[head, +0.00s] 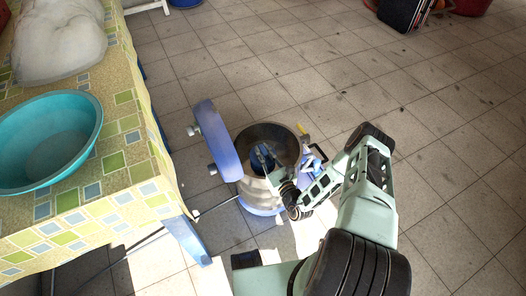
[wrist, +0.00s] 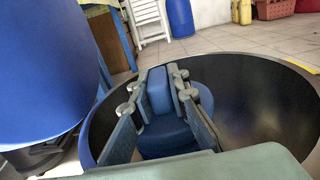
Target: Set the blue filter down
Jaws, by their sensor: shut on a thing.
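The blue filter (wrist: 160,92) has an upright grip block on a round base. My gripper (wrist: 162,95) is shut on the block, one finger on each side. The filter is inside the open mouth of a dark-lined drum (wrist: 255,95). In the head view the drum (head: 285,142) stands on the floor, and the filter (head: 262,162) shows as a blue patch inside it, partly behind my gripper (head: 267,160). I cannot tell whether the filter's base touches anything beneath. A blue lid (head: 216,140) stands tilted open at the drum's left; it fills the left of the wrist view (wrist: 40,65).
A table with a checked cloth (head: 125,205) is at the left, bearing a turquoise bowl (head: 45,140) and a white bag (head: 60,40). A blue table leg (head: 188,240) stands near the drum. Tiled floor (head: 450,150) is open to the right. A black crate (head: 403,12) is far back.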

